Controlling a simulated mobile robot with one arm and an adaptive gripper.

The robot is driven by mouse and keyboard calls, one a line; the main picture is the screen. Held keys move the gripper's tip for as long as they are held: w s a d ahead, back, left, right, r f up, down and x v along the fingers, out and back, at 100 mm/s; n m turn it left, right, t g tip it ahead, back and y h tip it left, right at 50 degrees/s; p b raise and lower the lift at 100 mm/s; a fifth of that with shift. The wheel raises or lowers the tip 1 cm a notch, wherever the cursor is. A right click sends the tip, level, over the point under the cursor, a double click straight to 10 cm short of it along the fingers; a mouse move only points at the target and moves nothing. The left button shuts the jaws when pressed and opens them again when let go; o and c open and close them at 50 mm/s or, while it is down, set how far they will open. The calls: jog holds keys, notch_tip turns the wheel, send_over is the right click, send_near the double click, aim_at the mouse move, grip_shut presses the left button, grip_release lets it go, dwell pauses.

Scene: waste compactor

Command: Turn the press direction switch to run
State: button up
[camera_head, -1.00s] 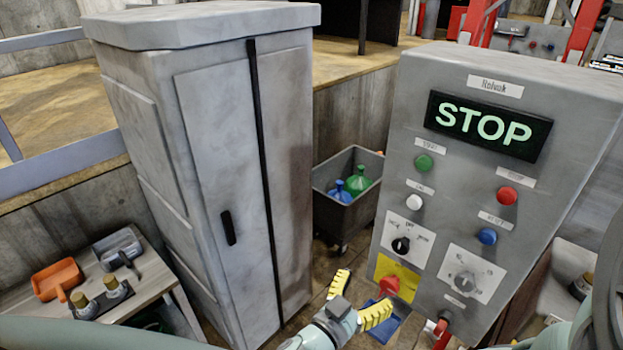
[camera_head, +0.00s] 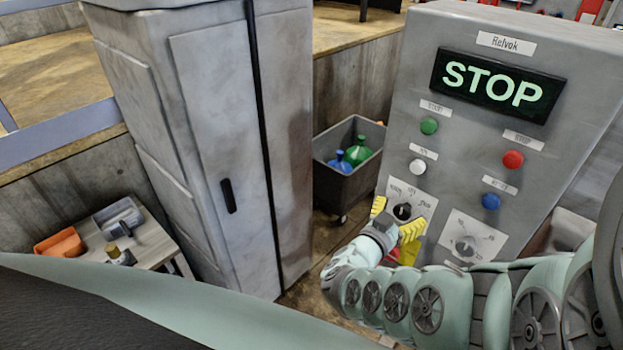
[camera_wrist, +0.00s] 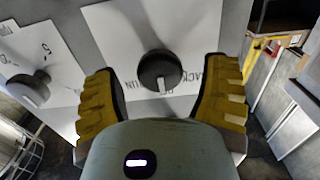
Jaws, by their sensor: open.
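The press direction switch is a round black knob (camera_head: 402,211) on a white label plate, on the lower left of the grey control panel. In the wrist view the knob (camera_wrist: 160,72) shows a pale grip bar, with the words BACK and RUN on the plate seen turned around. Which setting it points to is unclear. My gripper (camera_head: 396,218) is open in front of this plate. In the wrist view its yellow fingers lie on either side of the knob, with visible gaps. Contact is not seen.
A grey selector knob (camera_head: 465,246) sits on another plate to the right. Green, white, red and blue buttons are above, under a lit STOP display (camera_head: 499,82). A tall grey cabinet (camera_head: 225,150) stands left, with a bin (camera_head: 347,186) of bottles between.

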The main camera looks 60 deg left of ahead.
jog(key=shift+w+a, duration=0.15)
jog(key=shift+w, duration=0.25)
jog(key=shift+c, duration=0.4)
jog(key=c, duration=1.1)
